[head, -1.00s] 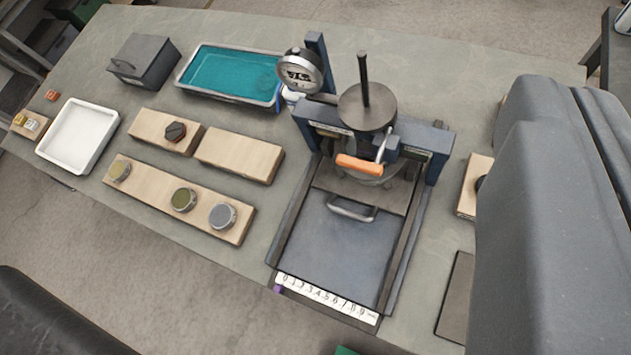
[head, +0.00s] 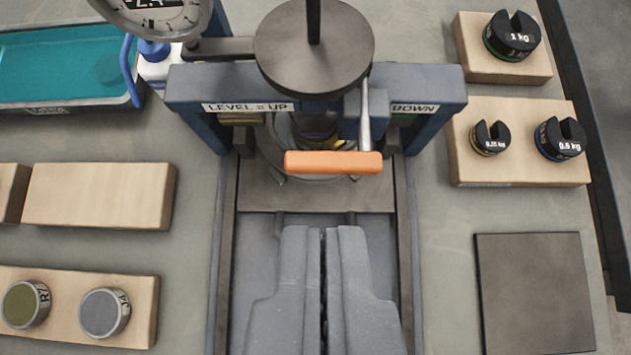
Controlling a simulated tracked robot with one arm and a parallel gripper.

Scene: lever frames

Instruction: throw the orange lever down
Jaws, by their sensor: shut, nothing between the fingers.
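The orange lever (head: 333,162) is a horizontal orange handle on a metal rod. The rod rises from the handle to a pivot on the right part of the blue crossbar (head: 420,85). My gripper (head: 323,232) is shut and empty. In the picture its fingertips lie below the orange handle, apart from it, over the dark sliding plate of the frame. My fingers hide part of that plate.
A round dark disc (head: 314,50) with an upright rod sits above the crossbar, a dial gauge (head: 155,10) at its left. Black slotted weights (head: 513,35) stand on wooden blocks at right. Wooden blocks with round tins (head: 104,313) and a teal tray (head: 50,70) are at left.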

